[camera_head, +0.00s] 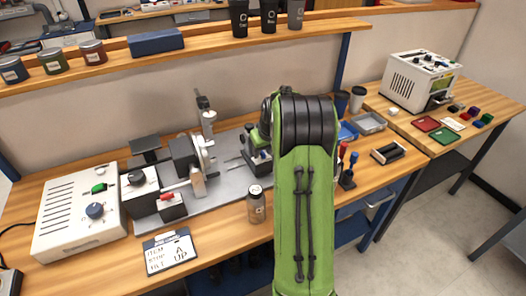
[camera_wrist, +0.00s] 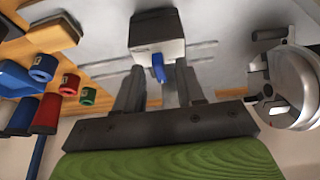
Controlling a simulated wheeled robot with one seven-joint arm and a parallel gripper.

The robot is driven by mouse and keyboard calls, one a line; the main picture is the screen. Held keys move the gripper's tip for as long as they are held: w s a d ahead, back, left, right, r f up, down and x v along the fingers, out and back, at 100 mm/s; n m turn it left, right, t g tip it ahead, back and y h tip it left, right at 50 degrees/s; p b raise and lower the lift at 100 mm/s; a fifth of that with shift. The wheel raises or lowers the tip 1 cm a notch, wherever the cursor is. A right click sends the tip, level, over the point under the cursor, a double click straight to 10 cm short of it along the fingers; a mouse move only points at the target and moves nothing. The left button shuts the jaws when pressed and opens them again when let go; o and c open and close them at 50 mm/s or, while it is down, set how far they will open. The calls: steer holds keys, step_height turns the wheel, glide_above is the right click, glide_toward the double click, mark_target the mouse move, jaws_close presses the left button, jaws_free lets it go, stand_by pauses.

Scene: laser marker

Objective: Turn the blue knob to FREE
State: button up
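In the wrist view a small blue knob (camera_wrist: 158,68) sticks out from the face of a grey block (camera_wrist: 157,43). My gripper (camera_wrist: 158,76) is open, its two dark fingers apart on either side of the knob. I cannot tell whether either finger touches the block or knob. No FREE marking is readable. In the head view my green arm hides the gripper and most of the spot in front of it. Another round blue knob (camera_head: 95,211) is on the white box (camera_head: 62,222) at the left.
A machine with a round metal part (camera_head: 198,160) stands on the grey plate (camera_head: 225,190) to the left of my arm. A can (camera_head: 256,206) and a sign card (camera_head: 169,251) are near the front edge. Trays (camera_head: 369,123) and a screwdriver-like tool (camera_head: 349,170) lie to the right.

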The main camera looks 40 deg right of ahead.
jaws_close()
steer(key=shift+m, duration=0.3)
steer(key=m, duration=0.2)
steer(key=m+h, duration=0.1)
steer(key=m, duration=0.1)
steer(key=shift+w+a+g+h, duration=0.2)
steer(key=shift+g+h, duration=0.1)
steer(key=shift+g, duration=0.1)
steer(key=m+g+h+p, duration=0.1)
steer(key=m, duration=0.3)
steer(key=shift+a+r+m+p, duration=0.1)
steer(key=shift+m+p, duration=0.2)
steer(key=shift+m, duration=0.1)
steer(key=m+g+p, duration=0.1)
steer(key=m, duration=0.1)
steer(key=m+g, duration=0.1)
steer(key=m, duration=0.1)
steer(key=shift+w+h+p, duration=0.2)
steer(key=shift+h+p, duration=0.2)
steer(key=shift+w+m+g+p, duration=0.15)
steer(key=shift+m+g+p, duration=0.75)
steer(key=shift+m, duration=1.3)
